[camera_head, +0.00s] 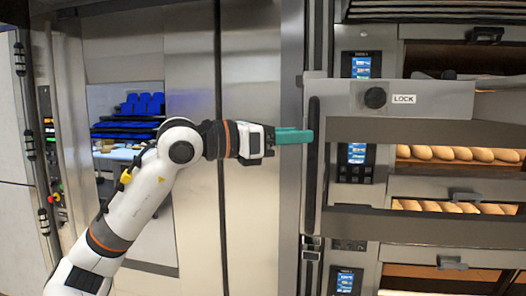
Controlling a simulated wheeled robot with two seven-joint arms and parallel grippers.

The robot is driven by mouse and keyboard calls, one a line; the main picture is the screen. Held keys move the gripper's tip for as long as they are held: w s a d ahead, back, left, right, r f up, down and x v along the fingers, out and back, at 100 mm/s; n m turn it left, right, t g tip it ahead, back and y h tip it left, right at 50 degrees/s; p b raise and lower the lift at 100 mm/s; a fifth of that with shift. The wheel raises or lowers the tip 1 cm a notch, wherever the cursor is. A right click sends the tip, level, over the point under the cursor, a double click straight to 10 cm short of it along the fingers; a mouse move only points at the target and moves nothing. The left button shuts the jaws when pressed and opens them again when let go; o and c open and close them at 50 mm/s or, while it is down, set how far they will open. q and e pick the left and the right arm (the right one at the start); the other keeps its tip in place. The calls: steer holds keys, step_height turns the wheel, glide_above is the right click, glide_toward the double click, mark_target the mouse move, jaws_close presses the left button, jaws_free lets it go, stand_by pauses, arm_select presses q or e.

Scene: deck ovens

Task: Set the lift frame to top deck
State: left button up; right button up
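The lift frame (340,97) is a steel frame standing in front of the deck ovens, with a black knob (375,97) and a LOCK label on its upper bar. Its upper bar crosses below the top deck (455,57), and loaves show through its opening. A dark upright handle (313,165) runs along its left side. My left gripper (293,136) has teal fingers pointing right, with their tips at this handle's upper part. I cannot tell whether they hold it, touch it or are spread. My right gripper is not in view.
Several oven decks are stacked at the right, with blue displays (361,67) and dark door handles (465,196). Loaves (455,153) lie in the middle decks. Tall steel doors (250,60) stand behind my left arm. A control strip with a red button (55,198) is at the left.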

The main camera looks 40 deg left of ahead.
arm_select(q)
steer(key=b+v, duration=0.4)
steer(key=v, duration=0.3)
steer(key=shift+s, duration=0.15)
stand_by(0.3)
